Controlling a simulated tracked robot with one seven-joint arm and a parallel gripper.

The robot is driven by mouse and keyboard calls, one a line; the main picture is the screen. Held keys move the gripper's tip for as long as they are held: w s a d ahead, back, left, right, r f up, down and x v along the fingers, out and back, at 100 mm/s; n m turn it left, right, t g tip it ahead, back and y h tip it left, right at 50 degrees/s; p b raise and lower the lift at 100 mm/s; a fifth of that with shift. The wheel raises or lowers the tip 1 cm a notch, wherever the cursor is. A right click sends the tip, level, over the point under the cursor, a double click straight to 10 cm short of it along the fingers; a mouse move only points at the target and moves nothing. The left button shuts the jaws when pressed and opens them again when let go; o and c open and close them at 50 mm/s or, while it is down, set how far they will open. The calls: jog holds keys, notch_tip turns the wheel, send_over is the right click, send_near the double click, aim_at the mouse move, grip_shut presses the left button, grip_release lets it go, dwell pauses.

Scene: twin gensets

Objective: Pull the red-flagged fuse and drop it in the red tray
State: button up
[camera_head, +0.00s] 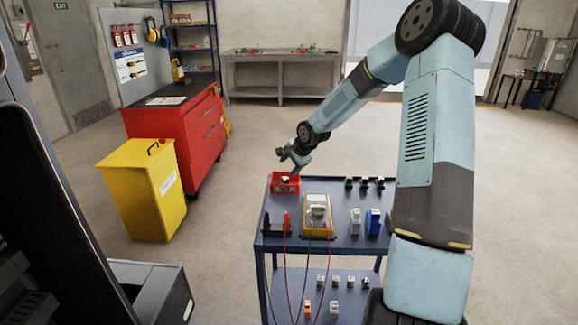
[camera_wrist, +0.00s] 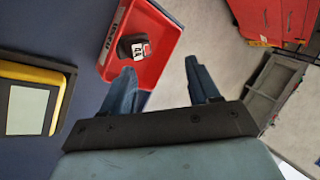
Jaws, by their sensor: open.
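The red tray (camera_head: 286,188) sits at the far left corner of the blue cart's top. In the wrist view the tray (camera_wrist: 160,22) holds one fuse (camera_wrist: 133,47), dark and white with dark marks and a small red patch on one side. The fuse also shows as a small pale and dark shape in the tray (camera_head: 285,179) in the head view. My gripper (camera_head: 281,155) is just above the tray. In the wrist view my gripper (camera_wrist: 163,75) has its two fingers spread with nothing between them; the left finger overlaps the tray's edge.
A yellow multimeter (camera_head: 317,215) with red and black leads stands beside the tray on the cart (camera_head: 285,243). Several small fuses (camera_head: 364,183) line the cart's far right. A yellow bin (camera_head: 140,190) and red cabinet (camera_head: 185,130) stand left; floor between is clear.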

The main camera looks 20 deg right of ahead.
jog(key=shift+r, duration=0.1)
jog(key=v, duration=1.4)
jog(key=s+a+r+n+h, duration=0.1)
jog(key=s+r+n, duration=0.3)
jog(key=s, duration=0.9)
jog(key=s+a+r+n+h, duration=0.1)
jog(key=s+r+n, duration=0.3)
jog(key=s, duration=0.9)
jog(key=s+a+r+n, duration=0.2)
jog(key=s+r+n, duration=0.2)
jog(key=s, duration=0.9)
notch_tip(320, 180, up, 2)
jog(key=shift+a+r+n+g+h, duration=0.1)
jog(key=shift+a+n+g+h, duration=0.3)
